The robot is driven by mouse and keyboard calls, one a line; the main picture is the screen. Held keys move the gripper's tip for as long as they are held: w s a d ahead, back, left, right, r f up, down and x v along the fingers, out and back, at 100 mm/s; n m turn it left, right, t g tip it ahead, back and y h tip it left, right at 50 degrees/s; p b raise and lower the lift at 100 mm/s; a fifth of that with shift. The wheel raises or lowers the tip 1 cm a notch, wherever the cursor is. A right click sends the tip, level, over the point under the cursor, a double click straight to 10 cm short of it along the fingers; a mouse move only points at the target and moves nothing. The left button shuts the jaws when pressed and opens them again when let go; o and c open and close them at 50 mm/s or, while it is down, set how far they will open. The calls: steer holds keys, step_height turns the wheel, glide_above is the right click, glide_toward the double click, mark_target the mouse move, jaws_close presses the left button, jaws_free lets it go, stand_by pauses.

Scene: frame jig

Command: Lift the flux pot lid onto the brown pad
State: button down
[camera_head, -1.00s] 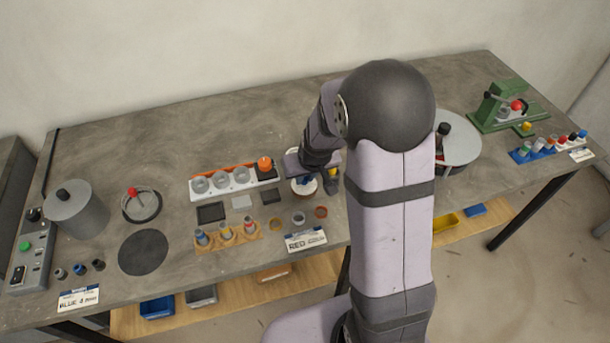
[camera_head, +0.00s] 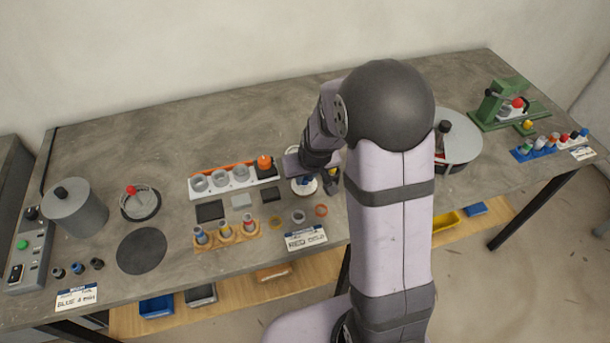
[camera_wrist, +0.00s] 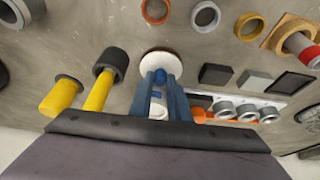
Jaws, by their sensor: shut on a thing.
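My two blue-grey fingers are shut on the knob. The white edge of the lid also shows in the head view (camera_head: 304,187), mostly covered by my gripper and wrist. I cannot tell whether the lid rests on its pot or is lifted.
Two yellow-handled tools (camera_wrist: 100,88) stand close beside my fingers. A round grey turntable (camera_head: 462,140) is to the right.

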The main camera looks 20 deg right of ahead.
stand_by(0.3)
steer(key=c, duration=1.4)
jaws_free()
steer(key=shift+c, duration=0.2)
steer(key=shift+r, duration=0.15)
steer(key=shift+r+p, duration=0.6)
steer(key=shift+p, duration=0.1)
step_height(320, 180, up, 7)
steer(key=p, duration=0.6)
